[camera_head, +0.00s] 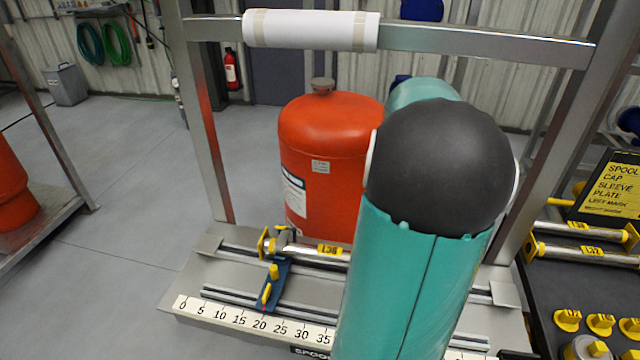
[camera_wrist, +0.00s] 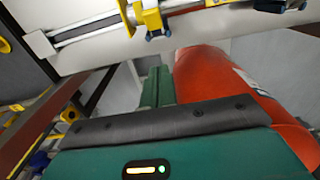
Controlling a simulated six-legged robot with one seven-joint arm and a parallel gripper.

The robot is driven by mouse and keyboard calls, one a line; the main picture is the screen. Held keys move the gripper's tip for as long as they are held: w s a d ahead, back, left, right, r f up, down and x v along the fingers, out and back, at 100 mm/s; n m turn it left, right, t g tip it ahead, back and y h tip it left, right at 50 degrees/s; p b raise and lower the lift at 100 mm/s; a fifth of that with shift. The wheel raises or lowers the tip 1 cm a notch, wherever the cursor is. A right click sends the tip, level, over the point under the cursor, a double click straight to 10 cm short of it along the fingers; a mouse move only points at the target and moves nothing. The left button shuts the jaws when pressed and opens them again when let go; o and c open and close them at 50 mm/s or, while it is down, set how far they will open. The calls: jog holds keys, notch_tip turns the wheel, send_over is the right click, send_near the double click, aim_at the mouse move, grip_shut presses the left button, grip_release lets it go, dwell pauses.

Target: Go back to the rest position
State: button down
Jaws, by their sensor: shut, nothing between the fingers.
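My gripper (camera_wrist: 157,88) shows in the wrist view as green fingers beyond a dark bar. The fingers are shut and empty, beside the red tank (camera_wrist: 220,75). In the head view my teal arm with its dark round joint fills the centre right and hides the gripper. The red tank (camera_head: 322,150) stands upright behind the skid's rails, its right side covered by my arm. A metal spool (camera_head: 306,250) tagged L38 lies across the skid with a yellow flange at its left end; its right end is hidden. A blue clamp (camera_head: 273,284) with yellow knobs sits near 20 on the scale.
A metal frame (camera_head: 205,130) with a white roll (camera_head: 310,30) on its crossbar surrounds the skid. A dark bench (camera_head: 545,285) at right holds tagged spools, yellow caps and a sign (camera_head: 612,190). Another rack (camera_head: 45,235) with a red tank stands left. Open floor (camera_head: 125,185) lies between.

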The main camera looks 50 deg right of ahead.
jog(key=w+a+r+n+t+h, duration=0.15)
jog(key=w+a, duration=0.25)
jog(key=a, duration=0.4)
jog(key=w+a+r+n, duration=0.3)
jog(key=a, duration=0.4)
jog(key=w+a+r+n+h, duration=0.15)
jog(key=w+a, duration=0.25)
jog(key=a, duration=0.4)
jog(key=s+a+n+t+y, duration=0.1)
jog(key=s+a+n+t, duration=0.1)
jog(key=a, duration=0.8)
jog(key=s+a+n+t+y, duration=0.2)
jog(key=a+n, duration=0.2)
jog(key=a, duration=0.7)
jog(key=shift+s+r+n, duration=0.3)
jog(key=shift+r, duration=0.05)
